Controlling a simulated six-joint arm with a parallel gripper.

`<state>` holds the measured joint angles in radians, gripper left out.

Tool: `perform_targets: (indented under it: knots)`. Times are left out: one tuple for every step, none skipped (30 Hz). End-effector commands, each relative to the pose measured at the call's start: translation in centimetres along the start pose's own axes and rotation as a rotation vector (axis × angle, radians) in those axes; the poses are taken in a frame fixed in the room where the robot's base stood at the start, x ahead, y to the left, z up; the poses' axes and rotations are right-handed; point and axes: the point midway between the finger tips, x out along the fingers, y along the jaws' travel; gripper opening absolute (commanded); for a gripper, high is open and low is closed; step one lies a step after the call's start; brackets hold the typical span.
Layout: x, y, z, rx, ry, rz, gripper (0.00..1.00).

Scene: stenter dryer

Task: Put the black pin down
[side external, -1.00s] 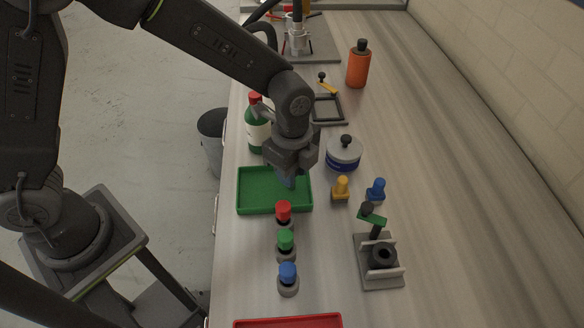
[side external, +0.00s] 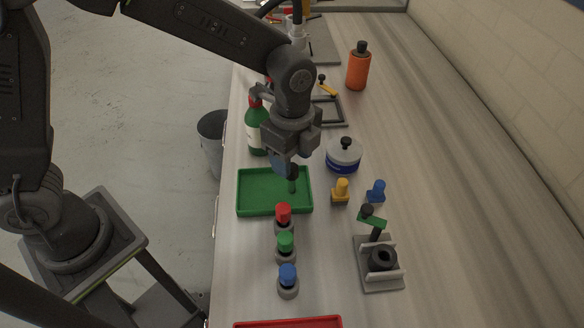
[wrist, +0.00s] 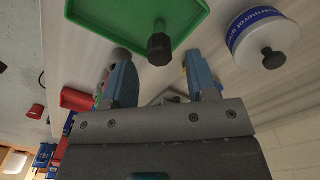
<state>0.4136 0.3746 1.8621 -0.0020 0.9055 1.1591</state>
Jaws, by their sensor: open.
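The black pin (side external: 292,179) stands upright in the green tray (side external: 243,208), near its right side. In the wrist view its dark hexagonal head (wrist: 159,47) shows over the tray's edge, beyond and between my fingertips. My gripper (side external: 283,164) is just above the pin, with its blue-tipped fingers spread. In the wrist view my open gripper (wrist: 160,74) has nothing between its fingers. I cannot tell exactly how far the fingertips are from the pin head.
Red (side external: 283,212), green (side external: 285,241) and blue (side external: 288,274) capped pieces stand in front of the tray. A green bottle (side external: 257,130) stands behind it. A grey-blue round container (side external: 343,156) and yellow knob (side external: 341,190) stand to its right.

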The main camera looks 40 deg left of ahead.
Motion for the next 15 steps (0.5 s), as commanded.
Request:
perform_targets:
  knots:
    - [-1.3, -0.1, 0.0, 0.000, 0.003, -0.006, 0.53]
    - [-2.0, -0.1, 0.0, 0.000, 0.002, -0.006, 0.53]
    - [-2.8, -0.1, 0.0, 0.000, 0.002, -0.006, 0.53]
    - [-3.4, -0.1, 0.0, 0.000, 0.002, -0.005, 0.53]
    - [-4.0, -0.1, 0.0, 0.000, 0.002, -0.005, 0.53]
    - [-4.6, -0.1, 0.0, 0.000, 0.002, -0.004, 0.53]
    - [-5.2, -0.1, 0.0, 0.000, 0.002, -0.004, 0.53]
    - [-5.6, 0.0, 0.0, 0.000, 0.002, -0.004, 0.53]
    - [-6.1, 0.0, 0.0, 0.000, 0.001, -0.003, 0.53]
    - [-6.4, 0.0, 0.0, 0.000, 0.001, -0.001, 0.53]
    - [-6.7, 0.0, 0.0, 0.000, 0.001, -0.002, 0.53]
    - [-7.0, 0.0, 0.0, 0.000, 0.001, -0.002, 0.53]
    - [-7.2, 0.0, 0.0, 0.000, 0.000, -0.001, 0.53]
    - [-7.3, 0.0, 0.0, 0.000, 0.000, -0.001, 0.53]
    - [-7.5, 0.0, 0.0, 0.000, 0.000, 0.000, 0.53]
